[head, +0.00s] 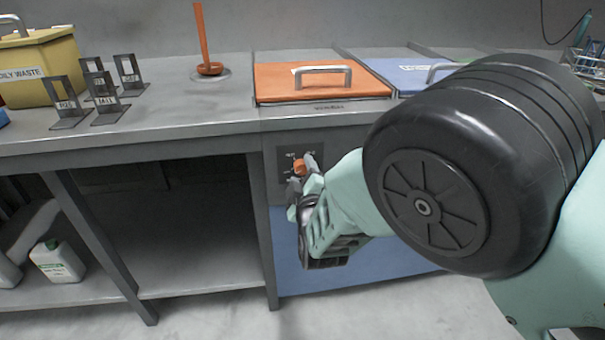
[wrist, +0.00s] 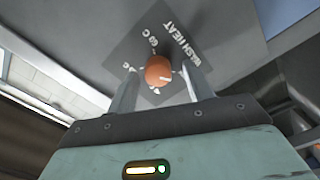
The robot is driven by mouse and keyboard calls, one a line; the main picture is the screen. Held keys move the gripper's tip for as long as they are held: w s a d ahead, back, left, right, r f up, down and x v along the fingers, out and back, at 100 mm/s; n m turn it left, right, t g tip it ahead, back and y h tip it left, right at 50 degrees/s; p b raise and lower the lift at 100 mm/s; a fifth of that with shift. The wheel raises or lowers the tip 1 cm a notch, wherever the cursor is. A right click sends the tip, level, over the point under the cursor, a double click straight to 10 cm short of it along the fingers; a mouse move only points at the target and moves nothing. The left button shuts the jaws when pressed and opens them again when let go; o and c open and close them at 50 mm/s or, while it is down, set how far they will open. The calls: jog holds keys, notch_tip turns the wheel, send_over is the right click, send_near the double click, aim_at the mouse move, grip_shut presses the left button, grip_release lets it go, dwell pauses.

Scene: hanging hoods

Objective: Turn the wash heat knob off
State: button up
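The orange wash heat knob (wrist: 158,71) sits on a dark panel (wrist: 150,40) lettered "WASH HEAT" in the wrist view. It also shows in the head view (head: 300,168) on the cabinet front, below the orange lid. A white pointer mark is on the knob's face. My gripper (wrist: 158,82) is at the knob with one finger on each side. The fingers are apart, and gaps seem to show between them and the knob; contact is not clear. In the head view, my gripper (head: 300,185) partly covers the panel around the knob.
An orange lid (head: 365,88) with a metal handle lies on the counter above the knob, with a blue lid (head: 405,78) to its right. Metal label stands (head: 105,98) and a yellow waste bin (head: 45,62) are at the left. An open shelf bay is left of the knob.

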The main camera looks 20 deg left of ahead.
jog(key=shift+s+r, duration=0.1)
jog(key=shift+s+d, duration=0.2)
jog(key=shift+s, duration=0.05)
jog(key=p+v, duration=0.1)
jog(key=v, duration=1.5)
jog(key=shift+s+p, duration=0.3)
jog(key=shift+s, duration=0.05)
jog(key=shift+w+d, duration=0.1)
jog(key=s+d+r+m+g+h, duration=0.3)
jog(key=s+d+m+g, duration=0.15)
jog(key=d, duration=0.45)
jog(key=s+d+r+m+g+h, duration=0.3)
jog(key=s+d+g, duration=0.25)
jog(key=d, duration=0.35)
jog(key=s+d+r+m+g+h, duration=0.3)
jog(key=s+d+m+g, duration=0.15)
jog(key=d, duration=0.45)
notch_tip(320, 180, up, 21)
jog(key=n+p, duration=0.1)
jog(key=p, duration=1.9)
jog(key=shift+s+f+g+p, duration=0.15)
jog(key=shift+s+g+p, duration=0.15)
jog(key=shift+s+g, duration=0.05)
